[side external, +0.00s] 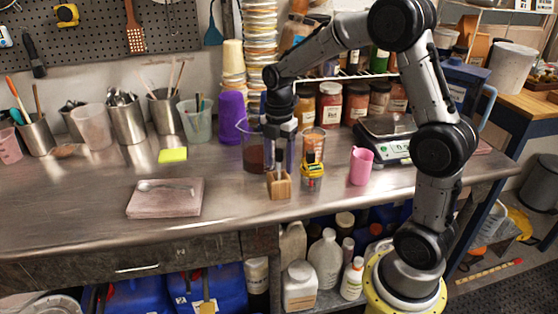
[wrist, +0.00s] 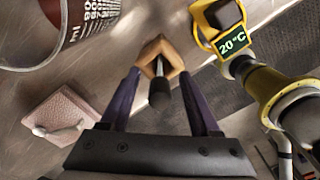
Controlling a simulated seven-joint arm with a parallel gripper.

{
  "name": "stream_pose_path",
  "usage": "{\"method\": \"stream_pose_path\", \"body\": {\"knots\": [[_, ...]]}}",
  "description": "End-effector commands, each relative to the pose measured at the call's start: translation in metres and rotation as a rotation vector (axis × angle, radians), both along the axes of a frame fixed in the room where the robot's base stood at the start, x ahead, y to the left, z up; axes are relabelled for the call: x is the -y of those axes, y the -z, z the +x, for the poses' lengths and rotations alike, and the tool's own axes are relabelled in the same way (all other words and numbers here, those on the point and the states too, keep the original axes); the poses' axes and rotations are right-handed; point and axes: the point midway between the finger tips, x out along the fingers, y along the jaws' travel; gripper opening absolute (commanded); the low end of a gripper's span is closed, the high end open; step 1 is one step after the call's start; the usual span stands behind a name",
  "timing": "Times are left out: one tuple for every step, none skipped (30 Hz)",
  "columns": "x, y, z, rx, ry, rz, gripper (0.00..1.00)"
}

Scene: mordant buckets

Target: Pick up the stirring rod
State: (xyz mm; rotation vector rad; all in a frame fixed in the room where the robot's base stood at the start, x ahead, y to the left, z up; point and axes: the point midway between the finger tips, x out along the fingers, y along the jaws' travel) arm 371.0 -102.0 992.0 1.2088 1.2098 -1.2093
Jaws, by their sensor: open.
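A thin rod with a black end (wrist: 159,94), which looks like the stirring rod, stands in a small wooden block (wrist: 151,50). The block (side external: 279,187) sits near the front edge of the steel bench. My gripper (wrist: 160,74) points down over the block, with its fingers apart on either side of the rod. In the wrist view I see gaps between the rod and both fingers. In the side view my gripper (side external: 279,168) is just above the block, and its fingers mostly hide the rod.
A large beaker of dark liquid (side external: 253,153) stands close behind and left of my gripper. A yellow thermometer (side external: 312,172) stands close on the right, then a pink cup (side external: 361,167) and a scale (side external: 384,147). A pink slab (side external: 150,205) bearing a spoon-like tool lies left.

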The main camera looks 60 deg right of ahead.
Motion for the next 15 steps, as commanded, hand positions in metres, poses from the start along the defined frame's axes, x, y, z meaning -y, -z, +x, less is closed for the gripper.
{"method": "stream_pose_path", "body": {"knots": [[0.0,0.002,-0.0002,-0.001,0.0,0.0,0.63],[0.0,0.0024,-0.0001,0.0,0.0,0.0,0.63],[0.0,0.0025,0.0,0.0,0.0,0.0,0.63],[0.0,0.0025,0.0001,0.0,0.0,0.0,0.63],[0.0,0.0024,0.0001,0.0,0.0,0.0,0.63],[0.0,0.0023,0.0001,0.0,0.0,0.0,0.63],[0.0,0.0022,0.0001,0.0,0.0,0.0,0.63],[0.0,0.0022,0.0001,0.0,0.0,0.0,0.59],[0.0,0.0021,0.0001,0.0,0.0,0.0,0.52],[0.0,0.0021,0.0001,0.0,0.0,0.0,0.47],[0.0,0.002,0.0001,0.0,0.0,0.0,0.41],[0.0,0.002,0.0001,0.0,0.0,0.0,0.34],[0.0,0.0019,0.0002,0.001,0.0,0.0,0.29],[0.0,0.0019,0.0002,0.001,0.0,0.0,0.23],[0.0,0.0019,0.0002,0.001,0.0,0.0,0.16]]}}
